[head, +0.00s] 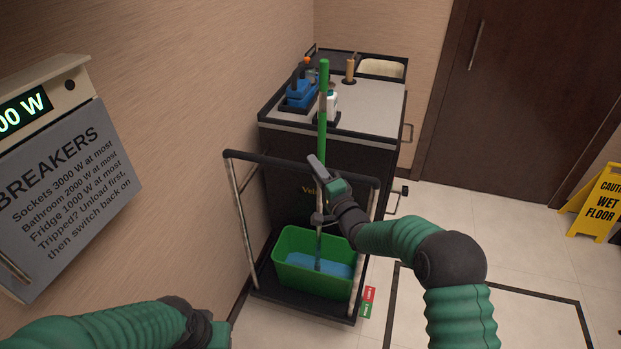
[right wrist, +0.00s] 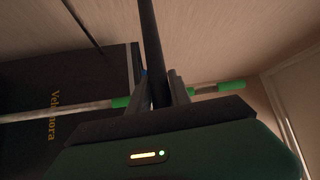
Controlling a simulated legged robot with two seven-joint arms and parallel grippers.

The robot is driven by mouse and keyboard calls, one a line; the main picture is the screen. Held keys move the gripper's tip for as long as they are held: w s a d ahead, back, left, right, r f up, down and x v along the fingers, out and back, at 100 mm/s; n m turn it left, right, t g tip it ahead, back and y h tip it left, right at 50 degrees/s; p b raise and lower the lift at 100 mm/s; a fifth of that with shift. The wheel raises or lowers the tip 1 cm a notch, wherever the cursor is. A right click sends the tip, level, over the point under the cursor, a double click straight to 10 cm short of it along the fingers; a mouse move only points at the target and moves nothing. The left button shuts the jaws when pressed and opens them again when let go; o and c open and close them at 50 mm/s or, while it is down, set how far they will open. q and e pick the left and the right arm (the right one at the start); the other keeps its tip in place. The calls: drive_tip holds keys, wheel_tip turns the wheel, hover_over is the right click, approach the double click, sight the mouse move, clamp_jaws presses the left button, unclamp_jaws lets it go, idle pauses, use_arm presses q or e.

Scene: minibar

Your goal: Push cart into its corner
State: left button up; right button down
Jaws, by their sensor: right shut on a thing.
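The dark cart (head: 277,165) stands along the left wall, its far end towards the back wall. Its black push handle (head: 265,157) faces me. My right gripper (head: 318,168) is shut on this handle; in the right wrist view the dark bar (right wrist: 148,35) runs between the fingers. A mop with a green-topped pole (head: 323,95) stands upright in a green bucket (head: 290,240) on the cart's near platform. The pole passes close to the right gripper. My left gripper (head: 215,335) is low at the bottom edge; its fingers cannot be made out.
A grey breaker panel (head: 75,175) juts out on the left wall. A yellow wet-floor sign (head: 598,203) stands at the right. A dark door (head: 530,90) is in the back wall. A dark outline (head: 490,287) marks the pale floor right of the cart. Floor between cart and sign is clear.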

drive_tip(key=shift+s+a+f, duration=0.1)
drive_tip(key=shift+s+f, duration=0.3)
drive_tip(key=shift+s, duration=0.2)
drive_tip(key=c, duration=1.5)
unclamp_jaws()
drive_tip(key=shift+o, duration=1.6)
drive_tip(key=shift+w, duration=0.3)
drive_tip(key=shift+s+r, duration=0.15)
drive_tip(key=shift+s, duration=0.05)
drive_tip(key=v, duration=1.6)
drive_tip(key=shift+s+d+f, duration=0.15)
drive_tip(key=shift+d+f, duration=0.1)
drive_tip(key=shift+d, duration=0.15)
